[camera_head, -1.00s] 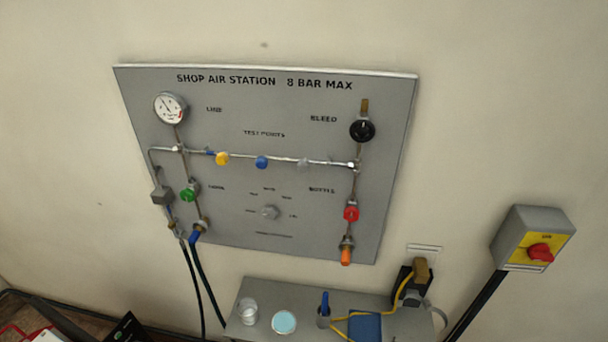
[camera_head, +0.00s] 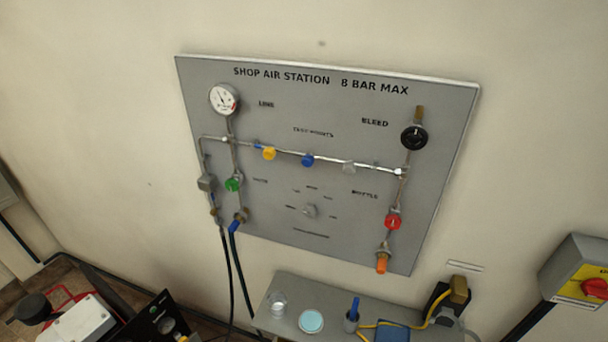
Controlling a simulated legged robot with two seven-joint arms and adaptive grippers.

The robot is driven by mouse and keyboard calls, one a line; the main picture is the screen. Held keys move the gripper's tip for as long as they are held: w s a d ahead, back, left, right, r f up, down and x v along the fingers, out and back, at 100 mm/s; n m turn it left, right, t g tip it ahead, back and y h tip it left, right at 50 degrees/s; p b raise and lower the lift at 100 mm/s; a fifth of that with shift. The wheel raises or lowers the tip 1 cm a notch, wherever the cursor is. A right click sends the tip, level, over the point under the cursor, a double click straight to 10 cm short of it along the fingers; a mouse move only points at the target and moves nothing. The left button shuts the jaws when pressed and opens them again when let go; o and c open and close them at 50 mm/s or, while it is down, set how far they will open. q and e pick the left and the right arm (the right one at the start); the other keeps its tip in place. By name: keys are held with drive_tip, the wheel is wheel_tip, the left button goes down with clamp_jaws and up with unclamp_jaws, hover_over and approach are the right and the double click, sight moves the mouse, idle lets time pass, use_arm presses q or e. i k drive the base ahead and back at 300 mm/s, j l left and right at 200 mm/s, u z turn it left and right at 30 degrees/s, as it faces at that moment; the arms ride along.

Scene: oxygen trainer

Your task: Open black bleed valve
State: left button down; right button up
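The black bleed valve (camera_head: 414,137) is a round black knob at the upper right of the grey panel (camera_head: 330,110), just right of the word BLEED. A brass fitting (camera_head: 420,114) stands above it, and a pipe runs down from it to the horizontal line. A white mark shows on the knob; I cannot tell from it whether the valve is open or shut. Nothing touches the knob. Neither of my grippers is in view.
The panel also bears a gauge (camera_head: 224,99), a green knob (camera_head: 234,184) and a red knob (camera_head: 393,222). A grey shelf (camera_head: 290,290) with small items sits below. A yellow box with a red switch (camera_head: 594,288) is at right. The space before the panel is clear.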

sight(414, 138)
drive_tip(key=j, duration=0.45)
drive_tip(key=k+j, duration=0.1)
drive_tip(key=j, duration=0.35)
drive_tip(key=k+j, duration=0.15)
drive_tip(key=j, duration=0.15)
drive_tip(key=k+j, duration=0.2)
drive_tip(key=i+j+z, duration=0.05)
drive_tip(key=j, duration=0.05)
